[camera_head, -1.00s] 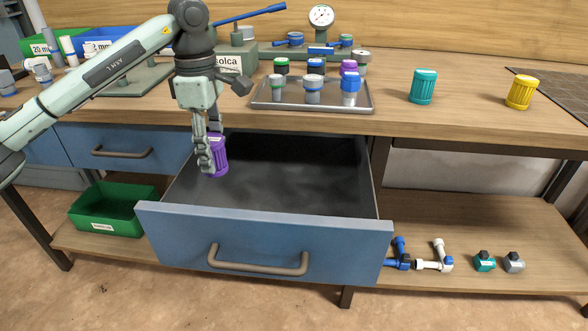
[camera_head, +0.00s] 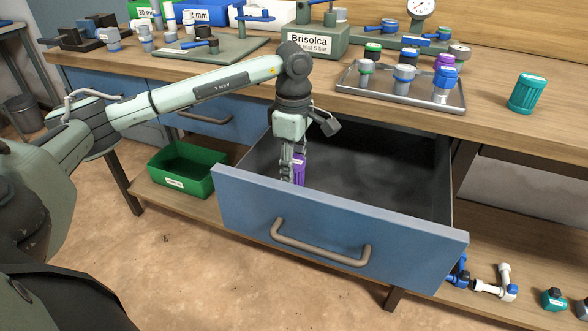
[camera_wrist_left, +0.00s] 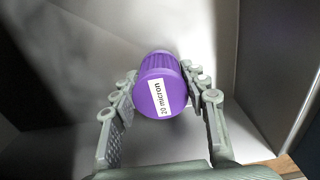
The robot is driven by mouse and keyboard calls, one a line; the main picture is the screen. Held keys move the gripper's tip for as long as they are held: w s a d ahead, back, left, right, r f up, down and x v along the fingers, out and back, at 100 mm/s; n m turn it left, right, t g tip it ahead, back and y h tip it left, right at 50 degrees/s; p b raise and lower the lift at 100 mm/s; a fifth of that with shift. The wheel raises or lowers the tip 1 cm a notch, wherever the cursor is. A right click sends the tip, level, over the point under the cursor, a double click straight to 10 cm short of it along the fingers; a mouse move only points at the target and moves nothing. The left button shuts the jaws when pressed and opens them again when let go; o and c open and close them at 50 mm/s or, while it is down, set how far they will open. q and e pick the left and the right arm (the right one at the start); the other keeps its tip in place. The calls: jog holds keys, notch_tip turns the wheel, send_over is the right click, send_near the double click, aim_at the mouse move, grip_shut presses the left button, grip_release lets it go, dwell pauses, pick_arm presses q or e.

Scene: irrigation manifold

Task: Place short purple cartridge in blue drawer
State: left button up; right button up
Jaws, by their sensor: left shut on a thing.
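The purple cartridge (camera_head: 299,168) is between the fingers of my left gripper (camera_head: 292,172), inside the open blue drawer (camera_head: 340,225). In the left wrist view the purple cartridge (camera_wrist_left: 160,84) shows its round end with a "20 micron" label, and the left gripper (camera_wrist_left: 160,100) has a finger on each side of it. The drawer's grey interior (camera_wrist_left: 80,70) lies around and beyond it. Its lower part is hidden behind the drawer front in the head view, so I cannot tell whether it touches the drawer floor. My right gripper is not in view.
A metal tray (camera_head: 445,103) with several fittings stands on the workbench above the drawer. A teal cartridge (camera_head: 525,93) stands to its right. A green bin (camera_head: 185,170) sits on the lower shelf at left. The drawer's right side is empty.

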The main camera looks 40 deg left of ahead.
aim_at(294, 161)
pick_arm(q)
jog(key=shift+f, duration=0.25)
jog(key=o, duration=1.2)
notch_tip(294, 161, up, 12)
jog(key=shift+r, duration=0.15)
